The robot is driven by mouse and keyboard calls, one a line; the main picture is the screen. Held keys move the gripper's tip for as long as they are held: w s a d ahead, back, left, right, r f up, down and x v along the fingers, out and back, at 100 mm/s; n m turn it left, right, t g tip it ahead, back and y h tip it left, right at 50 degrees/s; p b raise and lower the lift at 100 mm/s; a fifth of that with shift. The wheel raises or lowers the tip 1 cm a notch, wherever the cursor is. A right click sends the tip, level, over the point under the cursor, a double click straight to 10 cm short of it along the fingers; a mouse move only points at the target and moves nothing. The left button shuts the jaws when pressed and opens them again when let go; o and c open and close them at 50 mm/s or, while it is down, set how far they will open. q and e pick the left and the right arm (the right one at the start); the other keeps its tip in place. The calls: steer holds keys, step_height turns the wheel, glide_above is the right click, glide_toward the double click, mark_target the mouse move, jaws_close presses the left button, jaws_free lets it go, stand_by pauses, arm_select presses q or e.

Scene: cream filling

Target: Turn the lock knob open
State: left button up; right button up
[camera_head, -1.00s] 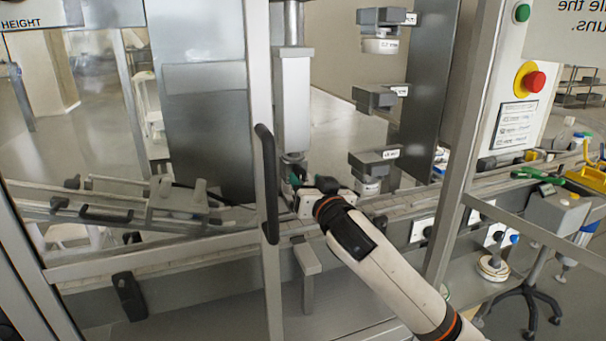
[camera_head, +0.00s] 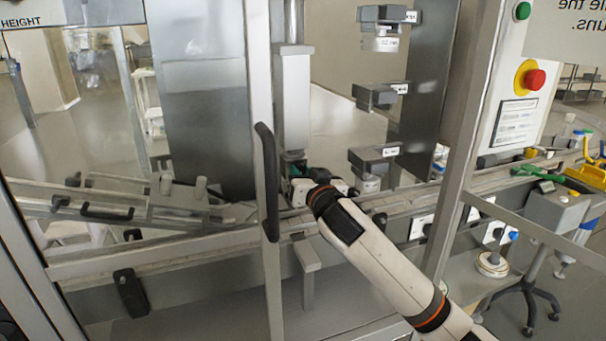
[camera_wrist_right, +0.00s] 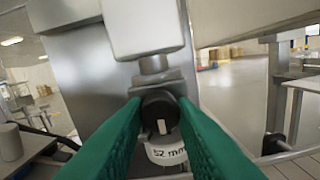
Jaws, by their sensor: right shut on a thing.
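The lock knob (camera_wrist_right: 160,108) is a dark round knob with a pale mark on its face, in the middle of the right wrist view. It sits on a grey metal block below a silver column (camera_head: 292,100). My right gripper (camera_wrist_right: 160,122) has green fingers, one on each side of the knob, and is shut on it. In the head view my right gripper (camera_head: 291,172) is at the foot of the column, and its fingers are mostly hidden there. A white ring marked "52 mm" (camera_wrist_right: 166,152) shows just below the knob. My left gripper is not in view.
A frame post with a black handle (camera_head: 266,180) stands just left of my right gripper. Labelled grey holders (camera_head: 375,160) hang on a rack to the right. A conveyor rail (camera_head: 400,205) runs below. A red emergency button (camera_head: 535,79) is on the right panel.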

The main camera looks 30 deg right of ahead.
steer(key=n+p, duration=0.3)
steer(key=shift+r+n, duration=0.15)
steer(key=shift+n, duration=0.25)
steer(key=n+p, duration=0.3)
steer(key=n, duration=0.2)
steer(key=shift+p, duration=0.35)
steer(key=n+p, duration=0.3)
steer(key=n, duration=0.2)
steer(key=shift+n, duration=0.4)
steer(key=shift+f+n+p, duration=0.2)
steer(key=shift+n+p, duration=0.85)
steer(key=shift+n, duration=0.65)
steer(key=o, duration=1)
steer(key=shift+s, duration=0.15)
